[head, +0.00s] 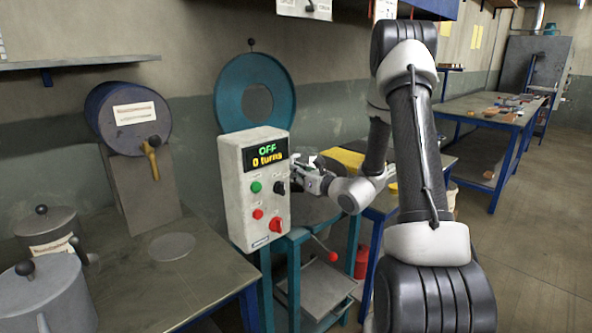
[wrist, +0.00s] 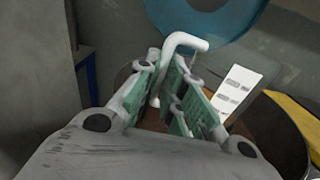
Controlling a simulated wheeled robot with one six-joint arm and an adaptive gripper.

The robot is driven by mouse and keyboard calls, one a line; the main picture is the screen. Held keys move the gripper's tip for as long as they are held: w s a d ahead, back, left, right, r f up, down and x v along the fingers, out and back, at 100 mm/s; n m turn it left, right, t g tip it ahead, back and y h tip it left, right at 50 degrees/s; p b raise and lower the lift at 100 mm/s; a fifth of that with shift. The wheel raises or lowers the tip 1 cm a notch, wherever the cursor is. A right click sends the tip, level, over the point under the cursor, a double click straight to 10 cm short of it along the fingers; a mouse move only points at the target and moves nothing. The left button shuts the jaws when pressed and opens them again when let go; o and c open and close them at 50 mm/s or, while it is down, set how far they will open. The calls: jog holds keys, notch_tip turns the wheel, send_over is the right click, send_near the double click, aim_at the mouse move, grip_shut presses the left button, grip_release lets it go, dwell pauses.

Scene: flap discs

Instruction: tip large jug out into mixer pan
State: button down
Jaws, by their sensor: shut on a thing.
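My gripper (head: 318,181) is behind the control box, over the mixer pan (head: 316,212). In the wrist view my gripper (wrist: 168,98) has its green-padded fingers closed around a white bent handle (wrist: 186,39), which I take to be the large jug's. A white printed label (wrist: 236,90) shows tilted just right of the fingers. The jug's body is mostly hidden by the fingers, so I cannot tell its tilt or contents. The pan's dark curved wall (wrist: 285,130) shows at the right of the wrist view, below the handle.
The control box (head: 258,188) reads OFF and 0 turns, close left of my gripper. Lidded grey pots (head: 45,295) and a blue drum (head: 103,125) are on the left bench. A yellow item (head: 345,160) lies beyond the pan.

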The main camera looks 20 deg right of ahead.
jog(key=w+d+r+m+g+y, duration=0.1)
jog(key=w+d+r+m, duration=0.1)
jog(key=d+r+m, duration=0.3)
jog(key=w+d+r+m+g+y, duration=0.1)
jog(key=w+d+r+m+g, duration=0.1)
jog(key=d+r+m, duration=0.3)
jog(key=shift+w+d+r+m+y, duration=0.15)
jog(key=shift+w+r+m+y, duration=0.4)
jog(key=shift+r+m, duration=2.55)
jog(key=shift+w+f+m+h, duration=0.15)
jog(key=shift+f+m+h, duration=0.2)
jog(key=shift+f+m, duration=0.5)
